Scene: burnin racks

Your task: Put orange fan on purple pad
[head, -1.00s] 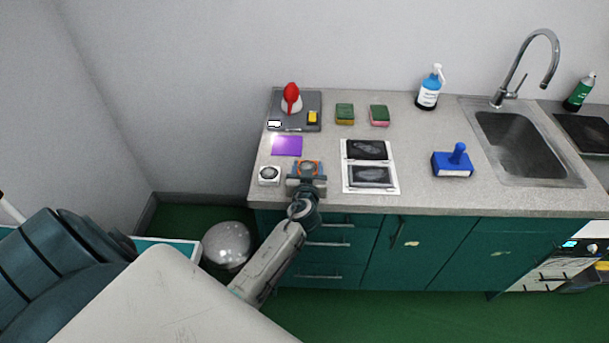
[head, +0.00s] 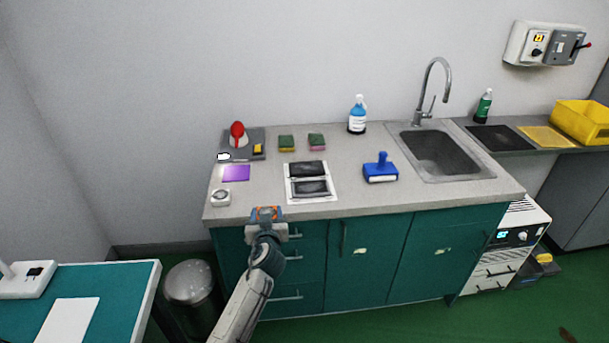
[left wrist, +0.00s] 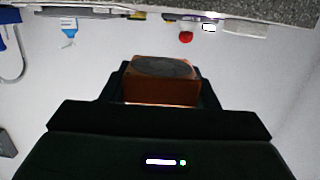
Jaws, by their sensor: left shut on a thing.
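The purple pad (head: 236,173) lies flat and bare on the left end of the grey counter. My left gripper (head: 266,217) is at the counter's front edge, to the right of and nearer than the pad. It is shut on the orange fan (head: 265,212), which shows only in part in the head view. In the left wrist view the fan (left wrist: 162,80) is a boxy orange block with a dark round top, between the dark fingers. The fan is apart from the pad. My right gripper is in neither view.
A white fan-like box (head: 221,197) stands in front of the pad. A grey tray (head: 256,138) with a red-topped item is behind it. A white-framed panel (head: 327,188), sponges (head: 287,143) and a blue brush (head: 381,171) are to the right. The sink (head: 445,155) is farther right.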

